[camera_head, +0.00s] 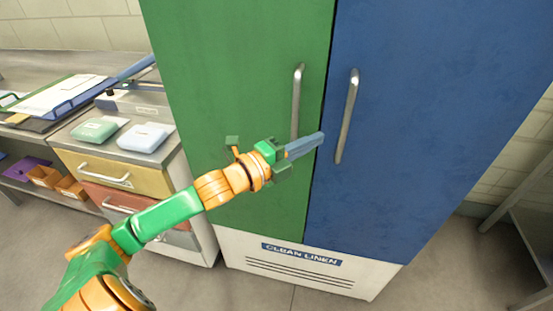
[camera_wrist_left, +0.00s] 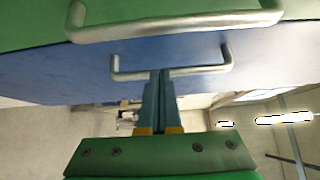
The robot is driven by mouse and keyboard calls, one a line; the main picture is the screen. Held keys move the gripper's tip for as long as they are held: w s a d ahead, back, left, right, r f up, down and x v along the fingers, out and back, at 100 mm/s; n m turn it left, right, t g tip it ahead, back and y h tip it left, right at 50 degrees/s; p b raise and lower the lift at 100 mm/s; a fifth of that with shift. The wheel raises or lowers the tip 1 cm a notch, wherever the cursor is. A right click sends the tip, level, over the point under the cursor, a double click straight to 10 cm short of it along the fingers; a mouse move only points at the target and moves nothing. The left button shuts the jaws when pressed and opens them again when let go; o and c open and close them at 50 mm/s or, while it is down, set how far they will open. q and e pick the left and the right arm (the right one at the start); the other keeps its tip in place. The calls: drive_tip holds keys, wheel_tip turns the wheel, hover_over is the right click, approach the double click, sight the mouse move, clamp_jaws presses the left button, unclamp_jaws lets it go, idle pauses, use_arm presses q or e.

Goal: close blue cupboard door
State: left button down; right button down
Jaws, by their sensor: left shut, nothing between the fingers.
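The blue cupboard door (camera_head: 425,120) is the right-hand door of a tall cupboard, with a silver vertical handle (camera_head: 347,115) near its left edge. It looks flush or nearly flush with the green door; a dark seam runs between them, and I cannot tell if a small gap remains. My left gripper (camera_head: 319,138) is shut and empty, its fingers reaching across the green door to the seam, left of the blue handle. In the left wrist view the shut fingers (camera_wrist_left: 159,76) overlap the blue door's handle (camera_wrist_left: 215,68); contact is unclear. My right gripper is out of view.
The green door (camera_head: 240,70) has its own handle (camera_head: 297,100) just above my left gripper. The cupboard's white base (camera_head: 300,268) reads CLEAN LINEN. A drawer unit (camera_head: 125,175) stands at the left. A metal frame (camera_head: 520,210) stands at the right, with bare floor before it.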

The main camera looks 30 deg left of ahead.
use_arm(q)
drive_tip(key=v, duration=0.7)
drive_tip(key=shift+s+a, duration=0.25)
drive_tip(key=shift+a, duration=0.25)
